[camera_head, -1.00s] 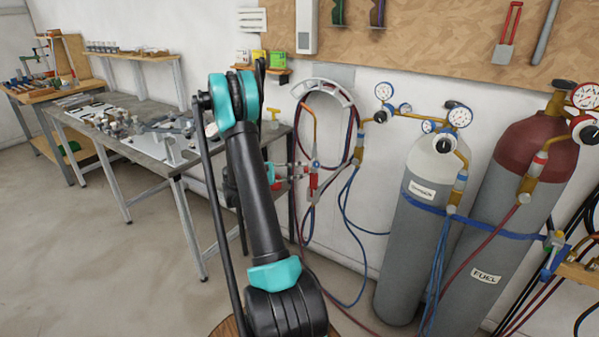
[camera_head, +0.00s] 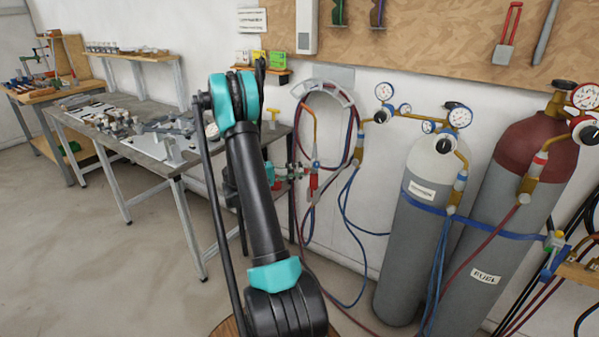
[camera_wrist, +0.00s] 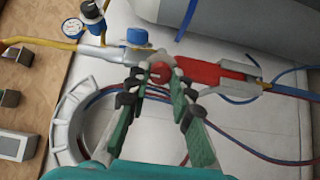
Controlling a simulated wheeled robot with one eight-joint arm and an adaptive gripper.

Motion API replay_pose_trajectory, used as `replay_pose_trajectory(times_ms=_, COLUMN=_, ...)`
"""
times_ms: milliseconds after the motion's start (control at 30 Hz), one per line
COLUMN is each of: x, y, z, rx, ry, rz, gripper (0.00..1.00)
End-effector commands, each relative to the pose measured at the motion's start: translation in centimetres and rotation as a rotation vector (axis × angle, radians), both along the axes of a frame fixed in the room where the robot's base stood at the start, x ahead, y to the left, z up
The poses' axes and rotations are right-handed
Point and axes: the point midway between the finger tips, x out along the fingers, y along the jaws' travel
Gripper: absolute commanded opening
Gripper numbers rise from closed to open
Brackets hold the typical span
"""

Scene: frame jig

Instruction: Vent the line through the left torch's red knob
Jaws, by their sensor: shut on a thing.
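The left torch hangs on the wall below the hose hanger. Its red body (camera_wrist: 212,73) lies across the wrist view, and it also shows in the head view (camera_head: 313,182). The red knob (camera_wrist: 160,72) sits between my fingertips, partly covered by them. My gripper (camera_wrist: 159,80) is shut on this knob, with one finger on each side. The blue knob (camera_wrist: 137,38) is just beyond, apart from the fingers. In the head view my gripper (camera_head: 300,171) is at the torch, too small to show the grip clearly.
A curved hose hanger (camera_head: 325,88) with looped hoses is close above the torch. A grey cylinder (camera_head: 405,255) and a red-topped fuel cylinder (camera_head: 490,235) stand to the right. Another torch (camera_head: 552,252) is at far right. A workbench (camera_head: 145,150) stands to the left.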

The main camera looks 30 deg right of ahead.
Motion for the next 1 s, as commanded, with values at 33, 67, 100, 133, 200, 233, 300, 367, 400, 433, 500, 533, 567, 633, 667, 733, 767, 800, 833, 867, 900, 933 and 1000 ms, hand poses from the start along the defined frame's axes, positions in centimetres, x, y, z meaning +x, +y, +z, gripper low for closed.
replay_pose_trajectory(times_ms=33, x=0.00, y=0.00, z=-0.03, rx=0.000, ry=-0.003, rz=0.000, gripper=0.00)
replay_pose_trajectory(times_ms=67, x=0.00, y=0.00, z=-0.03, rx=-0.001, ry=-0.005, rz=0.000, gripper=0.00)
replay_pose_trajectory(times_ms=100, x=0.00, y=0.00, z=-0.03, rx=-0.001, ry=-0.006, rz=0.000, gripper=0.00)
replay_pose_trajectory(times_ms=133, x=0.00, y=0.00, z=-0.03, rx=-0.001, ry=-0.006, rz=0.000, gripper=0.00)
replay_pose_trajectory(times_ms=200, x=0.00, y=0.00, z=-0.03, rx=-0.001, ry=-0.006, rz=0.000, gripper=0.00)
replay_pose_trajectory(times_ms=233, x=0.00, y=0.00, z=-0.04, rx=-0.001, ry=-0.006, rz=0.000, gripper=0.00)
replay_pose_trajectory(times_ms=300, x=0.00, y=0.00, z=-0.04, rx=-0.001, ry=-0.006, rz=0.000, gripper=0.00)
replay_pose_trajectory(times_ms=367, x=0.00, y=0.00, z=-0.04, rx=-0.001, ry=-0.006, rz=0.000, gripper=0.00)
replay_pose_trajectory(times_ms=400, x=0.00, y=0.00, z=-0.04, rx=-0.001, ry=-0.006, rz=0.000, gripper=0.00)
replay_pose_trajectory(times_ms=433, x=0.00, y=0.00, z=-0.04, rx=-0.001, ry=-0.006, rz=0.000, gripper=0.24)
replay_pose_trajectory(times_ms=500, x=0.00, y=0.00, z=-0.04, rx=-0.001, ry=-0.006, rz=0.000, gripper=0.33)
replay_pose_trajectory(times_ms=533, x=0.00, y=0.00, z=-0.03, rx=-0.001, ry=-0.006, rz=0.000, gripper=0.37)
replay_pose_trajectory(times_ms=567, x=0.00, y=0.00, z=-0.03, rx=-0.001, ry=-0.006, rz=0.000, gripper=0.41)
replay_pose_trajectory(times_ms=633, x=0.00, y=0.00, z=-0.03, rx=-0.001, ry=-0.005, rz=0.000, gripper=0.43)
replay_pose_trajectory(times_ms=667, x=0.00, y=0.00, z=-0.02, rx=-0.001, ry=-0.005, rz=0.000, gripper=0.43)
replay_pose_trajectory(times_ms=733, x=-0.01, y=0.00, z=-0.02, rx=-0.001, ry=-0.005, rz=0.000, gripper=0.43)
replay_pose_trajectory(times_ms=767, x=-0.01, y=0.00, z=-0.02, rx=-0.002, ry=-0.005, rz=0.000, gripper=0.43)
replay_pose_trajectory(times_ms=800, x=-0.01, y=0.00, z=-0.02, rx=-0.002, ry=-0.005, rz=0.000, gripper=0.43)
replay_pose_trajectory(times_ms=833, x=0.00, y=0.01, z=-0.01, rx=-0.002, ry=-0.005, rz=0.000, gripper=0.43)
replay_pose_trajectory(times_ms=867, x=0.02, y=0.05, z=-0.01, rx=-0.002, ry=-0.005, rz=0.000, gripper=0.43)
replay_pose_trajectory(times_ms=900, x=0.07, y=0.15, z=-0.01, rx=-0.002, ry=-0.005, rz=0.000, gripper=0.43)
replay_pose_trajectory(times_ms=933, x=0.14, y=0.30, z=-0.01, rx=-0.002, ry=-0.005, rz=0.001, gripper=0.43)
replay_pose_trajectory(times_ms=1000, x=0.42, y=0.88, z=-0.01, rx=-0.002, ry=-0.005, rz=0.002, gripper=0.43)
